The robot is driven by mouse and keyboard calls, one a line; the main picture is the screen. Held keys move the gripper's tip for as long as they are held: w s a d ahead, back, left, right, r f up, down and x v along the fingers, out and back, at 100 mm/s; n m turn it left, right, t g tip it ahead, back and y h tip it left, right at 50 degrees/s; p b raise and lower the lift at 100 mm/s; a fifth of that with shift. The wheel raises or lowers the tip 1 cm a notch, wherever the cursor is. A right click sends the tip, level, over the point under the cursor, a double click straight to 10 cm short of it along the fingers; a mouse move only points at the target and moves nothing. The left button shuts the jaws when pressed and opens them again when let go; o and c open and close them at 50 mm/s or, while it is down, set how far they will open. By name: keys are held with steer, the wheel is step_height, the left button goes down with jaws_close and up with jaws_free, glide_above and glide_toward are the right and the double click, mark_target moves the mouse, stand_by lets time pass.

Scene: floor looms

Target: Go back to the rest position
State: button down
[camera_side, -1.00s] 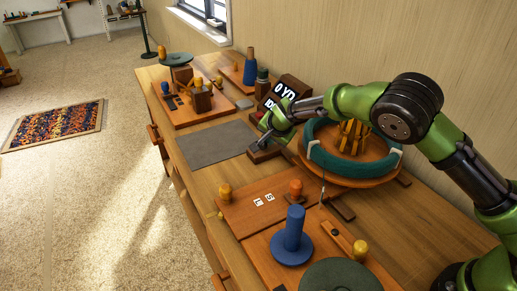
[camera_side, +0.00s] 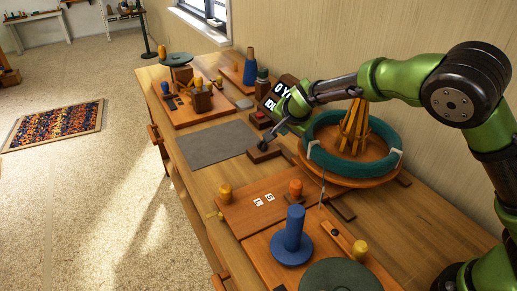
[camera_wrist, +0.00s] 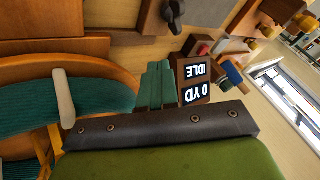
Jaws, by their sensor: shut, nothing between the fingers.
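My gripper (camera_side: 273,129) is shut and empty in the side view, pointing down above a small wooden block with a black knob (camera_side: 263,144). A gap between fingertips and knob is hard to judge. In the wrist view the two teal fingers (camera_wrist: 157,68) lie together, and the black knob (camera_wrist: 173,14) shows apart from them, at the top. The round wooden stand with a teal ring of yarn (camera_side: 318,160) and yellow posts (camera_side: 354,128) stands just right of my gripper, below my forearm.
A display reading "0 YD" and "IDLE" (camera_wrist: 195,82) stands close behind my gripper. A grey mat (camera_side: 212,145) lies to its left. A blue spool (camera_side: 294,235) and orange peg (camera_side: 296,187) stand in front. A wall runs along the table's far side.

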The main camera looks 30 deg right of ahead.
steer(key=shift+n+g+y, duration=0.3)
steer(key=shift+g+y, duration=0.1)
steer(key=shift+y, duration=0.5)
steer(key=s+d+r, duration=0.1)
steer(key=s+r, duration=0.1)
steer(key=s+d+r, duration=0.2)
steer(key=s, duration=0.1)
steer(key=s+d+r, duration=0.1)
steer(key=s+r, duration=0.1)
steer(key=shift+s+d+r, duration=0.15)
steer(key=shift+s+d, duration=0.2)
steer(key=s+r+n+y, duration=0.1)
steer(key=s+r+n, duration=0.2)
steer(key=s, duration=0.9)
steer(key=s+d+r+n+t+y, duration=0.1)
steer(key=s+r+n, duration=0.3)
steer(key=s, duration=0.8)
steer(key=shift+s+r+n, duration=0.25)
steer(key=shift+s+n, duration=0.15)
steer(key=shift+d, duration=0.1)
